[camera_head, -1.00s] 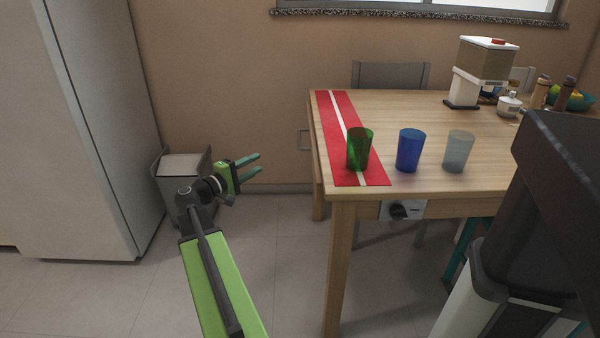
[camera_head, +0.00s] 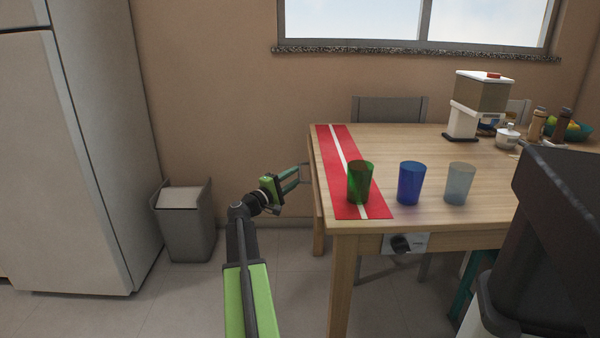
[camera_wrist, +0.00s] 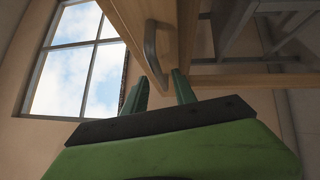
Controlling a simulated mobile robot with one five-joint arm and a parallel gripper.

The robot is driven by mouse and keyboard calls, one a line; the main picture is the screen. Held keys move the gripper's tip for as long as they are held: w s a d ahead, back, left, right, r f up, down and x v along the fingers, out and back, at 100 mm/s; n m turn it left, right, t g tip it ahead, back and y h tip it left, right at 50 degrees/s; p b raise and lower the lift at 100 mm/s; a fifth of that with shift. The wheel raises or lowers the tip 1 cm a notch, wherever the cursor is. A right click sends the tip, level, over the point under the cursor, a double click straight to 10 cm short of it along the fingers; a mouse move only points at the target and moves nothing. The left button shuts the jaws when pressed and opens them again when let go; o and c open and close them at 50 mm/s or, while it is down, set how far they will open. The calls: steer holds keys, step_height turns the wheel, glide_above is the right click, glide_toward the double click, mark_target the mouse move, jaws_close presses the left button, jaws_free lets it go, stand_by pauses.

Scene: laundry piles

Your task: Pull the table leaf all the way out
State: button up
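The table leaf (camera_head: 318,188) shows as a wooden edge panel at the left end of the wooden table (camera_head: 455,215). A grey bar handle (camera_head: 304,166) sticks out from its left side. In the wrist view the handle (camera_wrist: 151,45) is ahead of my gripper, on the wooden face. My gripper (camera_head: 296,180) is beside the handle on the left in the head view. In the wrist view its two green fingers (camera_wrist: 159,88) are apart, with the handle's near end beyond the gap between them. I cannot tell whether they touch it.
A red runner with a white stripe (camera_head: 342,150) lies on the table's left part. A green cup (camera_head: 360,183) stands on it; a blue cup (camera_head: 411,184) and a clear cup (camera_head: 459,185) stand to the right. A grey bin (camera_head: 187,235) stands behind my arm, left of open floor.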

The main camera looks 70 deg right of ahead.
steer(key=shift+x, duration=1.85)
steer(key=shift+c, duration=0.4)
jaws_close()
